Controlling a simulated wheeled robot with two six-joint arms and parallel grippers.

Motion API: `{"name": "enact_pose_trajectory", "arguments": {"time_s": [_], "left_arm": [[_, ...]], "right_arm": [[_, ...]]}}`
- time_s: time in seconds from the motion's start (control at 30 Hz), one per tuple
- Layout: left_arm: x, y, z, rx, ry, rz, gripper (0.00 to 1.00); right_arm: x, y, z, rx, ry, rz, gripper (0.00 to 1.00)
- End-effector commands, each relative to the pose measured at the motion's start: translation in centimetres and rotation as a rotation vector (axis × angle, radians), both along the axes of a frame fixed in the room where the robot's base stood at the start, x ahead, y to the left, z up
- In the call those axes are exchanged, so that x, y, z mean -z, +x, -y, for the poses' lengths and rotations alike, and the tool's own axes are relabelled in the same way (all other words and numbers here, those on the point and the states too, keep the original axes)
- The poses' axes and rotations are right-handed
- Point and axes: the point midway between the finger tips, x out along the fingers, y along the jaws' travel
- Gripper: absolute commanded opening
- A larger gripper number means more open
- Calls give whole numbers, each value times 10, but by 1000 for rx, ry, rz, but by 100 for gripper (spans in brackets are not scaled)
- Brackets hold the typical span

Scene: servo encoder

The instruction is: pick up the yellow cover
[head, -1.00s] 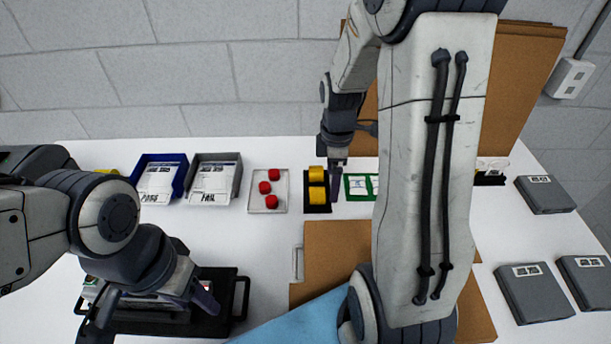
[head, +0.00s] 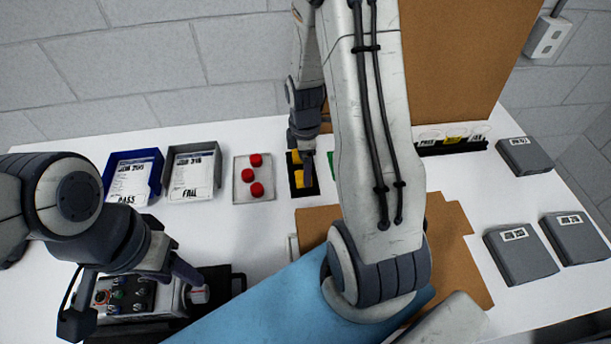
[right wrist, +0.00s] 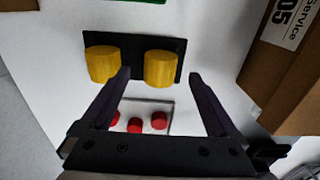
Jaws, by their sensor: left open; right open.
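Two yellow covers stand on a small black tray (right wrist: 128,50). In the right wrist view one yellow cover (right wrist: 161,68) is between the open fingertips of my right gripper (right wrist: 159,74), with gaps at its sides. The other yellow cover (right wrist: 102,63) is outside the left finger. In the head view the covers (head: 298,176) are partly hidden by my right gripper (head: 309,158). My left gripper (head: 132,297) is open over a device with knobs (head: 130,296) in a black tray at the front left; whether it touches is unclear.
A white tray (head: 242,188) with red covers stands left of the black tray. A blue bin (head: 153,181) and a grey bin (head: 213,172) are further left. Grey boxes (head: 520,255) are at right.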

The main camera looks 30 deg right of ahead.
Motion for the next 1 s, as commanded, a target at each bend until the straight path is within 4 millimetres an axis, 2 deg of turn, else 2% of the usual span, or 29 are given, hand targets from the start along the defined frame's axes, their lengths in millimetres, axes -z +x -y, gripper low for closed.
{"name": "enact_pose_trajectory", "arguments": {"time_s": [0.2, 0.47, 0.5, 0.57, 0.7, 0.73, 1.0], "left_arm": [[-7, 0, 0, -1, 0, 0, 50], [-6, 0, 0, -1, 0, 0, 50], [-6, 0, 0, 0, 0, 0, 50], [-6, 0, 0, 0, 0, 0, 50], [-6, 0, 0, 0, 0, 0, 50], [-6, 0, 0, 0, 0, 0, 50], [-6, 0, 0, 0, 0, 0, 50]], "right_arm": [[26, -1, 2, 2, 1, -2, 95], [30, -1, 2, 2, 0, 1, 95], [30, -1, 2, 1, 0, 1, 91], [30, -1, 2, 1, 0, 1, 68], [30, -1, 2, 1, 0, 0, 14], [30, -1, 2, 1, 0, 0, 7], [29, -1, 2, 1, 0, 1, 7]]}}
